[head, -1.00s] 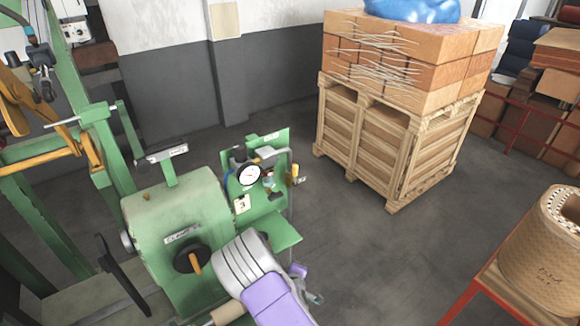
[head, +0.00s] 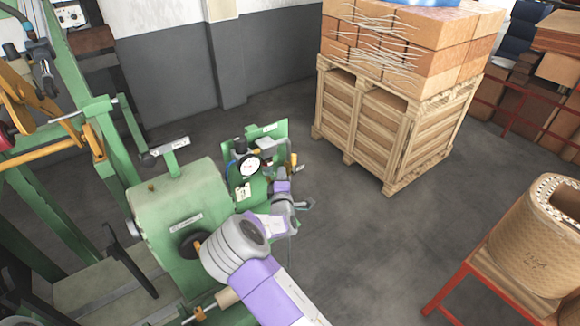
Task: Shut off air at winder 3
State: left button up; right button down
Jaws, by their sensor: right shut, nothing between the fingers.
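The green winder (head: 178,205) stands at left centre in the head view. A small yellow valve handle (head: 294,160) sticks up at the panel's right edge beside the pipe. My right gripper (head: 303,205) is shut and empty, in front of and below the yellow handle, apart from it. My right arm hides the panel's lower part. My left gripper is not in view.
A wooden crate (head: 365,125) with banded boxes (head: 405,45) stands behind right. A wrapped coil (head: 535,245) sits on a red-framed table (head: 468,272) at right. Green frame posts (head: 60,205) rise at left. The floor between winder and crate is clear.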

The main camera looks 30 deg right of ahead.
aim_at(294, 164)
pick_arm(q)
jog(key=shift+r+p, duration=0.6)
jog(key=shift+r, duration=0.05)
pick_arm(e)
jog(key=shift+w+d, duration=0.25)
jog(key=shift+d, duration=0.45)
jog(key=shift+w+d, duration=0.25)
jog(key=shift+d, duration=0.45)
jog(key=shift+w+d, duration=0.25)
jog(key=shift+d, duration=0.45)
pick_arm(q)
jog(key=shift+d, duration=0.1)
